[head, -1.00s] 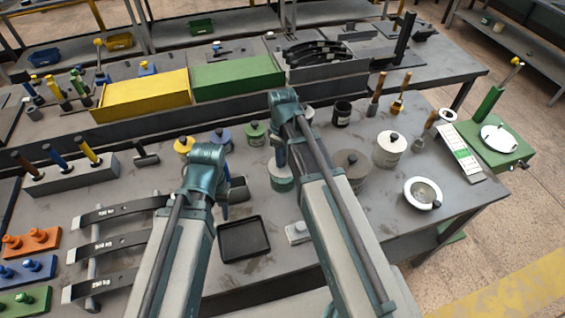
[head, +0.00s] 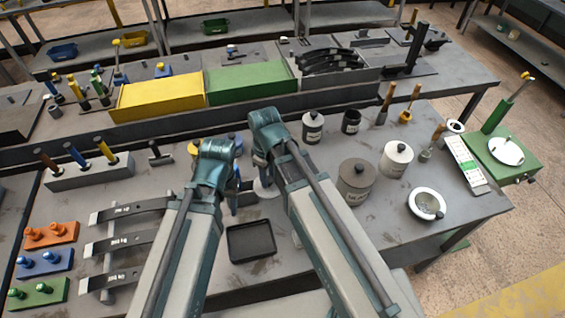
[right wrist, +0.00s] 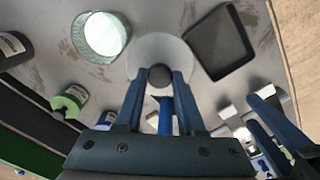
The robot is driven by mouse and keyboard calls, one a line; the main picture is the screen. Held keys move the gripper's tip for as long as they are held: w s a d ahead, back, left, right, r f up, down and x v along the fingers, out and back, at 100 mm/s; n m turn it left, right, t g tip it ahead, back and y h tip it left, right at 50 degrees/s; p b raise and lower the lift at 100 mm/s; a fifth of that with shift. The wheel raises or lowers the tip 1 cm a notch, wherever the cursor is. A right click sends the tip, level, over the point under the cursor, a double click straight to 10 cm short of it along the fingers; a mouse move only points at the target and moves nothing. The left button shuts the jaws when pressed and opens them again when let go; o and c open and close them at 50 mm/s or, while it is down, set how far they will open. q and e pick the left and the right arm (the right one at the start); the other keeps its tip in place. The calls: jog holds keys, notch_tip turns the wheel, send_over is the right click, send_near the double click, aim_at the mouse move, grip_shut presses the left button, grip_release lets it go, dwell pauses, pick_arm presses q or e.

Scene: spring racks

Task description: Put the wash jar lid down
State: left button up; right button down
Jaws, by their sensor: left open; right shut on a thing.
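My right gripper (right wrist: 157,84) is shut on the dark knob of the pale round wash jar lid (right wrist: 155,48). In the head view the lid (head: 266,188) shows partly beside my right arm, behind the black tray. I cannot tell whether it touches the table. An open round jar (right wrist: 102,36) with pale greenish contents, likely the wash jar, stands left of the lid in the right wrist view; my right arm hides it in the head view. My left gripper (head: 235,198) is left of the lid, open and partly hidden by its arm.
The black tray (head: 231,245) lies in front of the lid. Lidded jars (head: 355,183) and a white-rimmed bowl (head: 411,203) stand to the right. Yellow (head: 160,97) and green (head: 250,84) bins line the back.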

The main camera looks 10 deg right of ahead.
jog(key=s+a+f+b, duration=0.3)
jog(key=a+f+b, duration=0.1)
jog(key=b, duration=0.1)
jog(key=shift+f, duration=0.35)
dwell(0.3)
